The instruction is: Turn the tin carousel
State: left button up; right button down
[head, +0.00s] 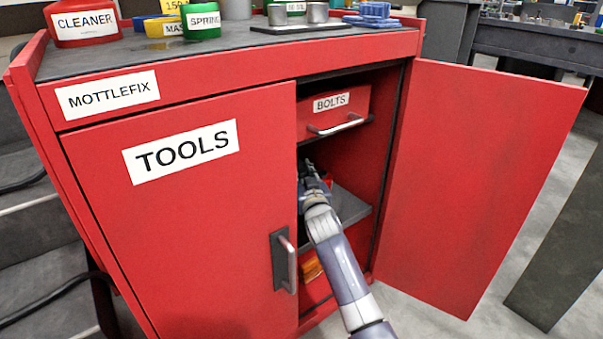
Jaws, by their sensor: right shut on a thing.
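My right gripper (308,172) reaches through the open right side of the red cabinet (345,66), above its middle shelf (350,207). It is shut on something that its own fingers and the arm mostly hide. A small red item (327,180) shows just beside the fingers; I cannot tell if it is a tin or part of the carousel. The tin carousel cannot be made out clearly. My left gripper is not in view.
The right door (480,175) stands wide open. The left door (185,220), labelled TOOLS, is shut and borders the opening. A BOLTS drawer (333,105) hangs above my gripper. An orange item (311,269) lies below. Containers, including a red CLEANER bottle (84,22), stand on top.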

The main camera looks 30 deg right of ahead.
jog(key=shift+f, duration=0.15)
jog(key=c, duration=1.3)
grip_release()
jog(key=shift+c, duration=0.2)
jog(key=v, duration=1.2)
